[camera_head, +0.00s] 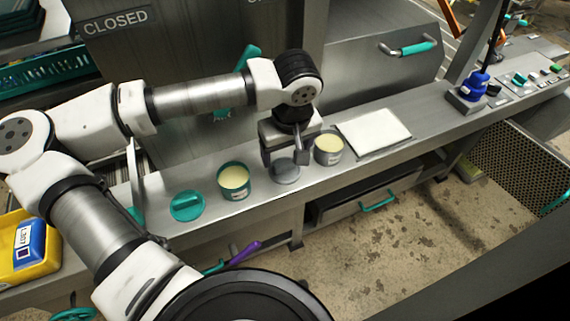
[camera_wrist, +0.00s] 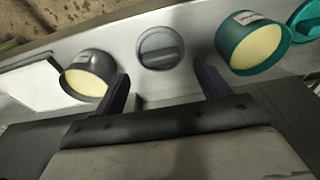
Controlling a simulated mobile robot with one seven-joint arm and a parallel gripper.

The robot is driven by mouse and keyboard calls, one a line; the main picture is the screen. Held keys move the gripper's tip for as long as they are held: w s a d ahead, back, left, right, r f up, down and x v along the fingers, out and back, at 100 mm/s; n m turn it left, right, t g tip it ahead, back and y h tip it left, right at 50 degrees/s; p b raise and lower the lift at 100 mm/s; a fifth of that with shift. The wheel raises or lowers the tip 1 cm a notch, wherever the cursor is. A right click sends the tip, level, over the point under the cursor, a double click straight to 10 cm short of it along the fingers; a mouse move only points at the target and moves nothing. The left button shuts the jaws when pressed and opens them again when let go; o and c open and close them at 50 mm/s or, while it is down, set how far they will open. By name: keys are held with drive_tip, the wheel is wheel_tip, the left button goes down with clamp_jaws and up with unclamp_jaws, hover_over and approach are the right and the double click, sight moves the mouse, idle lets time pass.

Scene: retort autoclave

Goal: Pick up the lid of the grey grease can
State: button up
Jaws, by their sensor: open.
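The grey lid (camera_head: 286,171) is a round disc with a raised bar grip, lying flat on the steel ledge; it also shows in the wrist view (camera_wrist: 160,48). The open grey grease can (camera_head: 328,150), with pale yellow grease inside, stands just right of it, and left of it in the wrist view (camera_wrist: 89,74). My gripper (camera_head: 284,161) is above the ledge by the lid, pointing down. In the wrist view its two dark fingers (camera_wrist: 163,80) are apart and empty, with the lid showing between and beyond them. They do not appear to touch it.
A teal can (camera_head: 234,181) of yellow grease and its teal lid (camera_head: 187,205) stand to the left on the ledge (camera_head: 210,171). A white sheet (camera_head: 374,132) lies right of the grey can. A blue bottle (camera_head: 475,84) stands farther right. The ledge's front edge is close to the lid.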

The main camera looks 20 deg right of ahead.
sight(285, 163)
drive_tip(key=shift+w+a+f+p, duration=0.1)
drive_tip(key=shift+f+p, duration=0.1)
drive_tip(key=shift+f, duration=0.75)
drive_tip(key=shift+w+f+p, duration=0.1)
drive_tip(key=shift+f+p, duration=0.05)
drive_tip(key=shift+f, duration=0.75)
drive_tip(key=c, duration=1)
drive_tip(key=shift+c, duration=0.2)
drive_tip(key=shift+r, duration=0.1)
